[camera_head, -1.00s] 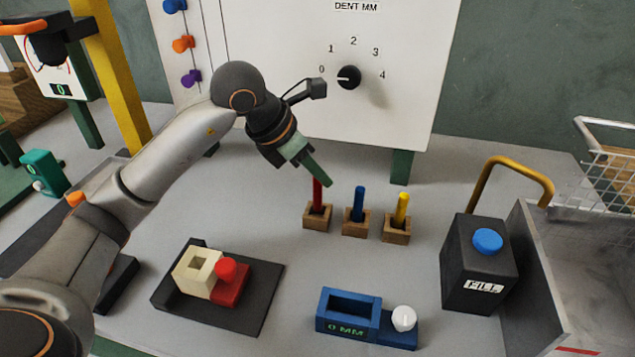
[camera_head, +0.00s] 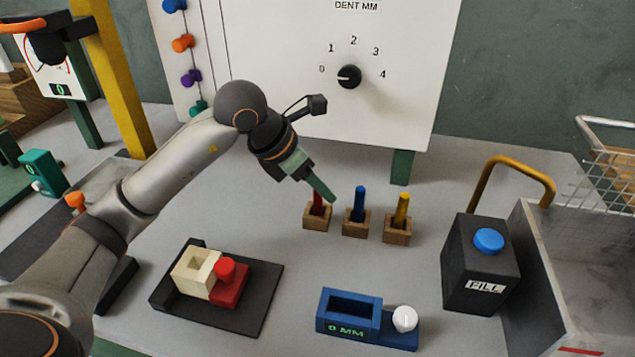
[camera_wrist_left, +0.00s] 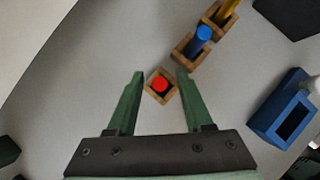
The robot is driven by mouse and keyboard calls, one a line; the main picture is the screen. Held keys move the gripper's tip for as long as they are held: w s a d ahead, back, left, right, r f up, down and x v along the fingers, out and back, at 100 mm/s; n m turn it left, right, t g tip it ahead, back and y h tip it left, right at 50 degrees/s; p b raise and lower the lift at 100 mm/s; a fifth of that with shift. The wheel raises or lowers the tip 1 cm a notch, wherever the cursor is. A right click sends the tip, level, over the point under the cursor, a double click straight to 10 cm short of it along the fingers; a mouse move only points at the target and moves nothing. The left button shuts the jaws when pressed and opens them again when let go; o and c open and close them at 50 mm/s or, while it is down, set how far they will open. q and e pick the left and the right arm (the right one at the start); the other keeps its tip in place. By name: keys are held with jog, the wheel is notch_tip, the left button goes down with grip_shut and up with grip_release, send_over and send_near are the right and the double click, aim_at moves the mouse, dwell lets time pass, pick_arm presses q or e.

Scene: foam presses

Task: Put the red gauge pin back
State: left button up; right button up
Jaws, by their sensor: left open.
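The red gauge pin (camera_head: 317,204) stands upright in the leftmost of three small wooden holders (camera_head: 316,222), below the dial panel. In the left wrist view the red pin (camera_wrist_left: 159,84) shows end-on inside its square wooden holder. My left gripper (camera_head: 327,198) is just above this pin in the head view, its fingers partly hiding the pin's upper part. In the wrist view its two green fingers are apart, and the red pin shows between and just beyond their tips, with nothing held. My right gripper is not in view.
A blue pin (camera_head: 359,203) and a yellow pin (camera_head: 401,210) stand in holders close to the right. A blue 0 MM gauge (camera_head: 368,320), a dark base with a red and cream piece (camera_head: 221,280) and a black FILL box (camera_head: 481,262) stand in front.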

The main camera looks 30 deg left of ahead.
pick_arm(q)
jog(key=shift+r, duration=0.2)
jog(key=p+v, duration=0.1)
jog(key=v, duration=1.1)
